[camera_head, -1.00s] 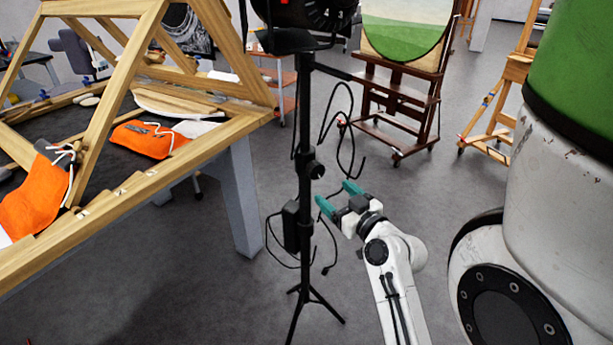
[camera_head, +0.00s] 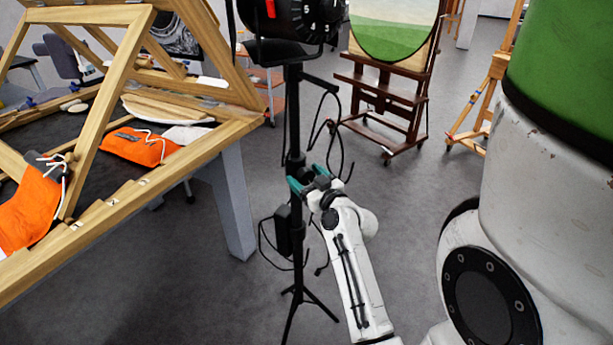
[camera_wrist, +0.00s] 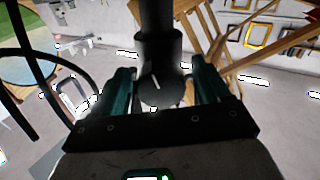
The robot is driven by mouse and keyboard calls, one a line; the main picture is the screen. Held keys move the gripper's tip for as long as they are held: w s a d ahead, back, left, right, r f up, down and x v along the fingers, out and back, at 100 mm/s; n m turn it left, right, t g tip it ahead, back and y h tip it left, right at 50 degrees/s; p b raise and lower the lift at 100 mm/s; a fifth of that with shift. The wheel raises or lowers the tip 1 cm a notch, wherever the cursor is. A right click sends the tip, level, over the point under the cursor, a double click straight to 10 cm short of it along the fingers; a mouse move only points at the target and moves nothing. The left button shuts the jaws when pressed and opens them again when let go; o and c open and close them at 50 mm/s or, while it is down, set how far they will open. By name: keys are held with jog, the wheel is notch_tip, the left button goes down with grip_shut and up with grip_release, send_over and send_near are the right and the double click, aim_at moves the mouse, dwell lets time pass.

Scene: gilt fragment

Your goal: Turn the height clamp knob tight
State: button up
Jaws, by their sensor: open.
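The height clamp knob (camera_wrist: 162,90) is a dark round knob with a pale line on its face, on the black stand pole. In the wrist view it lies between the two teal fingers of my gripper (camera_wrist: 163,88), with a gap showing at the right; contact on the left is unclear. In the head view my gripper (camera_head: 308,182) is open at the stand pole (camera_head: 294,115), at clamp height, and its fingers hide most of the knob. The pole stands upright on a tripod base (camera_head: 300,295).
A black lamp head (camera_head: 290,20) tops the stand. Loose black cables hang beside the pole, close to my gripper. A wooden-framed table (camera_head: 235,205) with orange bags (camera_head: 140,147) stands at left. An easel (camera_head: 385,95) stands behind. Grey floor is clear at front left.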

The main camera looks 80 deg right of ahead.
jog(key=c, duration=1)
jog(key=shift+m, duration=0.3)
jog(key=m, duration=0.2)
jog(key=shift+w+a+m, duration=0.1)
jog(key=shift+m, duration=0.2)
jog(key=m, duration=0.3)
jog(key=shift+m+p, duration=0.3)
jog(key=shift+p, duration=0.1)
jog(key=m+p, duration=0.1)
jog(key=m, duration=0.2)
jog(key=shift+r, duration=0.1)
jog(key=shift+m+p, duration=0.55)
jog(key=shift+m, duration=1.25)
